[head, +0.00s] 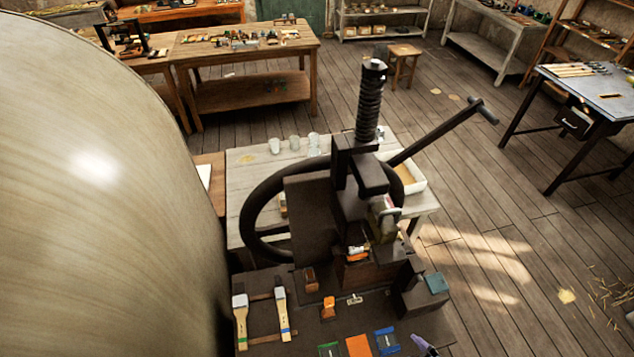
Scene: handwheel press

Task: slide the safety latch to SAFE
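The dark handwheel press (315,215) stands in the middle of the head view, with a black threaded screw (369,100) on top and a large wheel rim (262,230) behind its body. A long bar handle (440,133) slants up to the right. I cannot tell for sure which part is the safety latch. A small silver fitting (354,299) and an orange block (328,308) sit on the dark base in front. A pale hooked metal piece (389,212) is on the press's right side. Neither of my grippers can be made out. No SAFE mark is readable.
A large pale curved surface (95,190) blocks the left side. Two brushes (241,318) lie at the front left; coloured cards (358,346) lie at the front edge. A pale table (247,180) with cups (275,146) is behind. Floor is open at right.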

